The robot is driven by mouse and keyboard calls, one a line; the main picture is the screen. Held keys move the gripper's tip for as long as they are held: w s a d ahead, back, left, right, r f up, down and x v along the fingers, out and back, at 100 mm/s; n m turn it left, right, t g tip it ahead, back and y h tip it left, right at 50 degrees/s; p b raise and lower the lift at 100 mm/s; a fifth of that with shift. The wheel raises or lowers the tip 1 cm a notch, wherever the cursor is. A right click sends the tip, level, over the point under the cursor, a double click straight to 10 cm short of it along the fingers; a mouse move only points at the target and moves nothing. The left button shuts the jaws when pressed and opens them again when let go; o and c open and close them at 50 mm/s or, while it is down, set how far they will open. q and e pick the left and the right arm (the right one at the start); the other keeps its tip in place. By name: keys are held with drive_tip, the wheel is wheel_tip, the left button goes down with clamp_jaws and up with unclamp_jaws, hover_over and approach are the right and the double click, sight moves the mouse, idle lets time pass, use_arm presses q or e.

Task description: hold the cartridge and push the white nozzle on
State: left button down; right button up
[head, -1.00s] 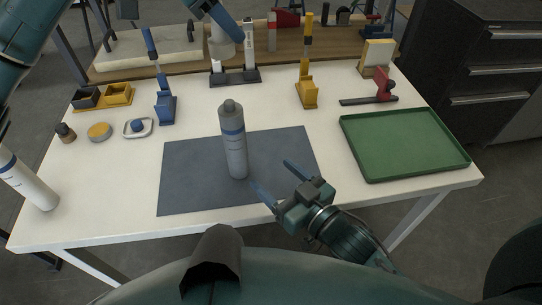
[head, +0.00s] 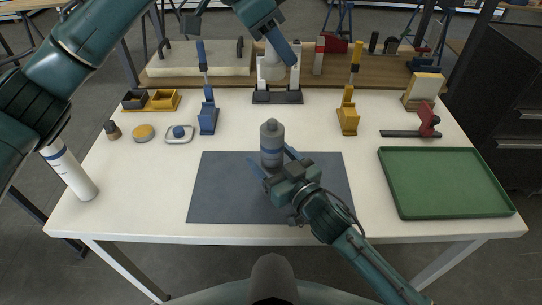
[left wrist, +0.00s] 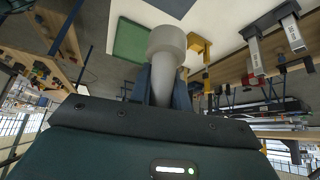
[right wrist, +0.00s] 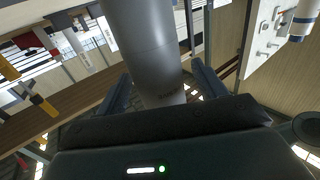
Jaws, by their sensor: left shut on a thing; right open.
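The grey cartridge with a blue band (head: 272,139) stands upright on the dark mat (head: 215,190). My right gripper (head: 276,162) is open, with its fingers on either side of the cartridge's body. In the right wrist view, the cartridge (right wrist: 145,45) rises between the two spread fingers; I cannot tell whether either touches it. My left gripper (head: 280,50) is high above the back of the table, shut on the white nozzle (head: 271,62). In the left wrist view, the nozzle (left wrist: 166,42) shows its round collar above the fingers, which partly hide its narrower part.
A dark rack (head: 277,97) with white uprights stands behind the mat. Blue (head: 208,120) and yellow (head: 347,119) tool stands flank it. A green tray (head: 445,184) lies at right. A white tube (head: 68,172) stands at left. The mat around the cartridge is clear.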

drive_tip(key=shift+w+a, duration=0.15)
drive_tip(key=shift+w, duration=0.1)
drive_tip(key=shift+c, duration=0.4)
drive_tip(key=c, duration=1.3)
use_arm(q)
hover_over(278, 127)
drive_tip(key=shift+f, duration=2.35)
drive_tip(key=shift+f, duration=0.1)
drive_tip(key=shift+f, duration=2)
drive_tip(key=shift+f, duration=1.55)
